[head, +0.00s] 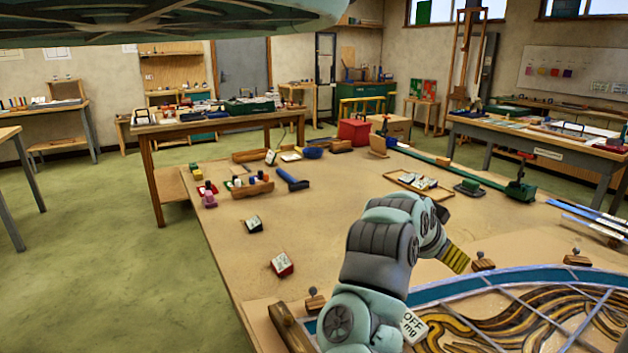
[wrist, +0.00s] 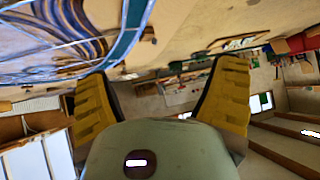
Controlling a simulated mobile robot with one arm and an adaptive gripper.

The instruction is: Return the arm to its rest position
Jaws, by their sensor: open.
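My gripper (wrist: 165,100) is in the wrist view, its two yellow ridged fingers spread wide with nothing between them. In the head view my arm reaches over the front of the workbench (head: 225,255), and only a yellow part of the gripper (head: 456,259) shows past my arm. The gripper is over the bench beside the upper edge of the leaded panel (head: 520,320). The panel has a blue border and brown and amber swirls. It also shows at the upper left in the wrist view (wrist: 50,35), where the picture is tilted over.
Wooden blocks with knobs (head: 483,262) stand along the panel's edge. A red-and-white box (head: 282,264), a dark box (head: 254,224), a blue-handled tool (head: 292,180) and a tray (head: 418,184) lie on the bench. The bench's left-middle part is mostly clear. Green floor (head: 90,240) lies open at left.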

